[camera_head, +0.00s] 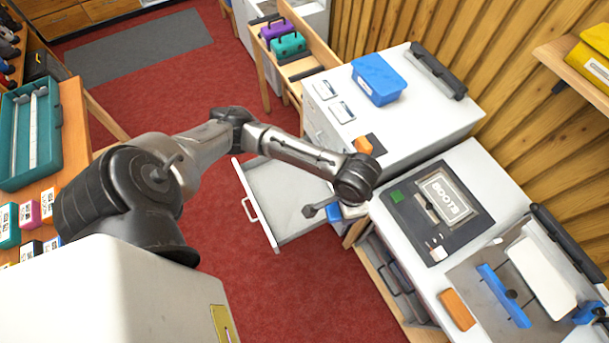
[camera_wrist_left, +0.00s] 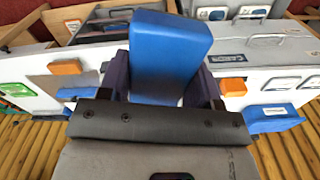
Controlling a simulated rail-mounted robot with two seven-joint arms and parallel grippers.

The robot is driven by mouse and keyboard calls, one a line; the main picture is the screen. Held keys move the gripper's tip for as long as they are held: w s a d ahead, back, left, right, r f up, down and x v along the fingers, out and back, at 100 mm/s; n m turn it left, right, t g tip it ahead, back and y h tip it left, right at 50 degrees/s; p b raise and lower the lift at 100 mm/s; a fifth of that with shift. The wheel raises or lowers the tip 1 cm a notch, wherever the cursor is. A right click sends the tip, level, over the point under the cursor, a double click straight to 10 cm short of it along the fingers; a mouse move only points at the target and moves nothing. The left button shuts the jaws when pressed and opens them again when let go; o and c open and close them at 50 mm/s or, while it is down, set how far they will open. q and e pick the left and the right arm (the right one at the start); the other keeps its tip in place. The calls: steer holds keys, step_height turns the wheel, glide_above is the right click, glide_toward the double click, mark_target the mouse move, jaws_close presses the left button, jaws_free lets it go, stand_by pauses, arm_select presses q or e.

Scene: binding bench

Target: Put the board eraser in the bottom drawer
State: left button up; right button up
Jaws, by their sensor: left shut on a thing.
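My left gripper (camera_head: 327,208) is shut on the board eraser, a blue block that fills the upper middle of the left wrist view (camera_wrist_left: 170,50). Its dark fingers (camera_wrist_left: 163,88) are on either side of the block. In the head view only a bit of blue (camera_head: 334,212) shows by the gripper, the rest hidden by my arm. A pale drawer (camera_head: 280,190) stands pulled out of the white cabinet, open and empty where visible. The gripper is near the drawer's right side in the picture; its height above it is unclear. My right gripper is not in view.
The white cabinet (camera_head: 440,125) carries a blue bin (camera_head: 378,80) and an orange block (camera_head: 363,145). Beside it a bench holds a dark panel (camera_head: 440,205), another orange block (camera_head: 457,310) and a blue-handled device (camera_head: 503,295). Red floor (camera_head: 240,290) is clear around the drawer.

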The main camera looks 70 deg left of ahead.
arm_select(q)
steer(key=w+a+f+m+b, duration=0.1)
steer(key=a+f+m+b, duration=0.3)
steer(key=f+b, duration=0.55)
steer(key=a+f+m+b, duration=0.2)
steer(key=a+f+b, duration=0.3)
steer(key=f+b, duration=0.45)
steer(key=w+a+f+m+b, duration=0.1)
steer(key=a+f+m+b, duration=0.35)
steer(key=f, duration=0.75)
steer(key=m+b, duration=0.4)
steer(key=b, duration=1.7)
glide_above(311, 201)
steer(key=d, duration=0.1)
step_height(311, 201, down, 16)
steer(key=shift+m, duration=0.25)
steer(key=f, duration=0.2)
steer(key=f+b, duration=0.1)
steer(key=f, duration=0.1)
steer(key=f+b, duration=0.1)
steer(key=shift+s+d+f, duration=0.1)
steer(key=shift+s+f, duration=0.2)
steer(key=shift+f, duration=0.1)
step_height(311, 201, down, 5)
steer(key=b, duration=0.3)
steer(key=shift+r, duration=0.2)
steer(key=o, duration=0.9)
